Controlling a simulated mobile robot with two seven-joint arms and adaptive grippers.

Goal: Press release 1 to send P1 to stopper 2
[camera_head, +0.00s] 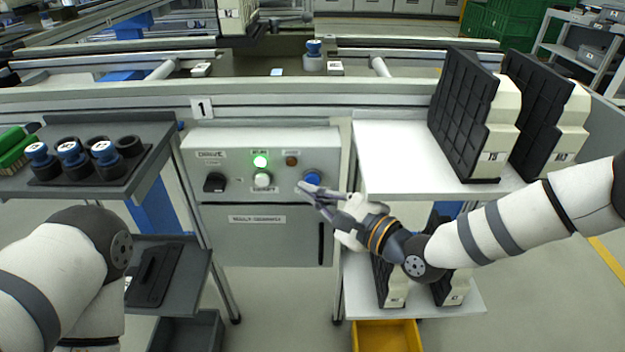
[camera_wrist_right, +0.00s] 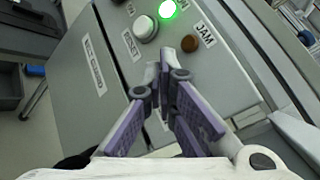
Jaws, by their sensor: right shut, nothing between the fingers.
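A grey control box (camera_head: 265,150) hangs below the conveyor rail, beside a sign reading 1 (camera_head: 202,107). Its blue button (camera_head: 312,178) is at the right of the panel. My right gripper (camera_head: 302,186) is shut and empty, its fingertips at the blue button's lower left; I cannot tell whether they touch it. In the right wrist view the closed fingers (camera_wrist_right: 161,68) point at the panel and the blue button is hidden. A dark surface on the conveyor holds a blue-topped part (camera_head: 313,56); no P1 label is readable. My left arm shows, but its gripper does not.
The panel also has a lit green lamp (camera_head: 260,161), a white button (camera_head: 263,180), a brown lamp (camera_head: 292,161) and a black knob (camera_head: 214,182). A shelf with black-and-white parts (camera_head: 464,112) stands right; a tray with blue-topped parts (camera_head: 70,152) stands left.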

